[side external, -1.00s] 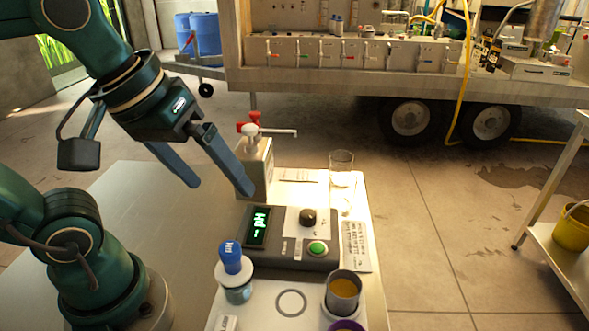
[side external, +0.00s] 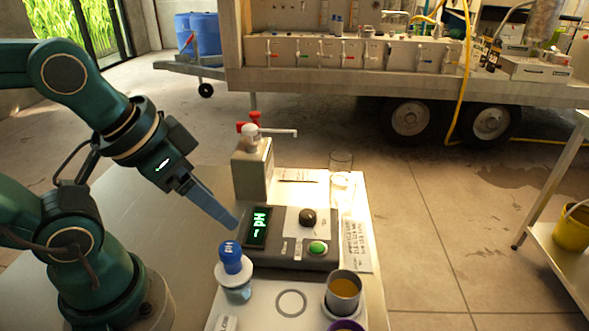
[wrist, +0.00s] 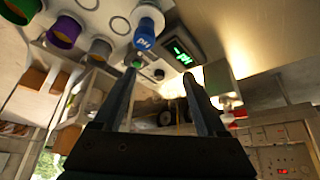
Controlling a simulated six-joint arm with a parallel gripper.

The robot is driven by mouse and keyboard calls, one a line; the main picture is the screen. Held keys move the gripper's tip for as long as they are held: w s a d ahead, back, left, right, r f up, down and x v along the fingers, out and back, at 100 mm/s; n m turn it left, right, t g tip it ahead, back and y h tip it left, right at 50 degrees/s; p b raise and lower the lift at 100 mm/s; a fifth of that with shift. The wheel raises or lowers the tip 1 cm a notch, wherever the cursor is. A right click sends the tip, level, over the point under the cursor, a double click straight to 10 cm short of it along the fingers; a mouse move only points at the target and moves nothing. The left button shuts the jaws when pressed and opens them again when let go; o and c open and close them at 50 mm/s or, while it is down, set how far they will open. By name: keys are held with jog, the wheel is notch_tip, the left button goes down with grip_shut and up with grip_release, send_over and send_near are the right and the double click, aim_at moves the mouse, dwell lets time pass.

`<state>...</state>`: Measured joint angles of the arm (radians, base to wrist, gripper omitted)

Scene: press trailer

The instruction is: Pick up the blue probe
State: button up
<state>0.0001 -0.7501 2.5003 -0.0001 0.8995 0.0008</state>
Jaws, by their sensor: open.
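The blue probe (side external: 231,257) stands upright at the front left of the bench panel, its blue cap marked with white letters. Its lower end is in a small clear jar (side external: 236,292) with a pale collar. In the wrist view the blue probe (wrist: 148,22) shows at the top, marked pH, beyond the fingertips. My gripper (side external: 232,222) is tilted down, its tips just above and behind the cap in the side view, apart from it as far as I can tell. In the wrist view my gripper (wrist: 160,75) is open, with nothing between its fingers.
A grey meter (side external: 285,238) with a green display stands close behind the probe. A beige dispenser with a tap (side external: 253,168) and a clear glass (side external: 341,165) are farther back. A cup of amber liquid (side external: 343,292) stands at the right. The bench's left side is bare.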

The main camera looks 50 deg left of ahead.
aim_at(229, 247)
jog(key=n+g, duration=0.1)
jog(key=d+f+n+g, duration=0.1)
jog(key=g, duration=0.1)
jog(key=d+f+n+g, duration=0.1)
jog(key=n, duration=0.1)
jog(key=shift+w+g, duration=0.25)
jog(key=shift+g, duration=0.15)
jog(key=shift+d+f+g, duration=0.3)
jog(key=shift+f+g, duration=0.1)
jog(key=shift+f, duration=2.7)
grip_shut()
